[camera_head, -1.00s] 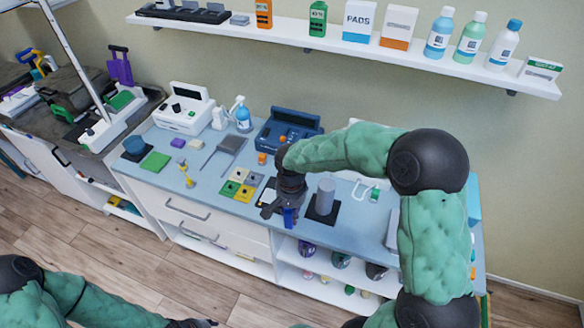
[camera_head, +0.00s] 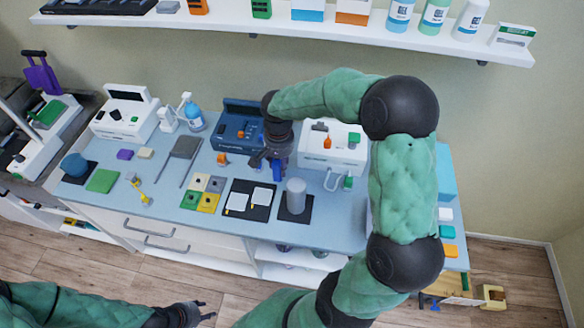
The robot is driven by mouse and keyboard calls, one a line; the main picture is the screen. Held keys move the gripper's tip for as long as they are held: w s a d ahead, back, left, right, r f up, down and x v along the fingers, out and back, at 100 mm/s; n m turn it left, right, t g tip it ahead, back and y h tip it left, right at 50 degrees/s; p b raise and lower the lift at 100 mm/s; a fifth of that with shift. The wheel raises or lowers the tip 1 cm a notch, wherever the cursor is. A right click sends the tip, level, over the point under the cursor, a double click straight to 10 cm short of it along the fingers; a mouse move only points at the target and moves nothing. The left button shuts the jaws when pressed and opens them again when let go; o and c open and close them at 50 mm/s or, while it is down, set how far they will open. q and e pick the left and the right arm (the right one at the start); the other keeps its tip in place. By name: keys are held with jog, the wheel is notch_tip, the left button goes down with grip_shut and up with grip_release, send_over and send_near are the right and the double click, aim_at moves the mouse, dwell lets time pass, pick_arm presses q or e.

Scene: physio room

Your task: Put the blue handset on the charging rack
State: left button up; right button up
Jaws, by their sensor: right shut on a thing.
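The blue handset (camera_head: 277,171) is in my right gripper (camera_head: 268,161), which is shut on it above the blue table, in front of the dark blue device. Much of the handset is hidden by the fingers. A long black rack (camera_head: 100,8), seemingly the charging rack, is on the wall shelf at the top left, partly cut off by the picture's edge. My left gripper (camera_head: 206,311) is low in the picture, in front of the table, with its fingers apart and empty.
The wall shelf (camera_head: 280,25) also carries orange and green handsets, boxes and bottles. On the table stand a dark blue device (camera_head: 238,130), a white device (camera_head: 335,150), a grey cylinder (camera_head: 296,196) on a black mat and coloured pads (camera_head: 203,192). Table space around the grey clipboard is partly free.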

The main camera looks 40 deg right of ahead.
jog(key=shift+w+d+f+b, duration=0.15)
jog(key=shift+d+f+b, duration=0.1)
jog(key=shift+d+f, duration=1.2)
jog(key=shift+w+d+f+b, duration=0.2)
jog(key=shift+d+f, duration=0.75)
jog(key=shift+f, duration=0.95)
jog(key=shift+w+d+f+b, duration=0.1)
jog(key=shift+d+f+b, duration=0.2)
jog(key=shift+d+f, duration=1.15)
jog(key=shift+a+f, duration=0.25)
jog(key=shift+f, duration=0.05)
jog(key=o, duration=0.9)
jog(key=shift+c, duration=0.2)
jog(key=o, duration=0.4)
jog(key=shift+c, duration=0.2)
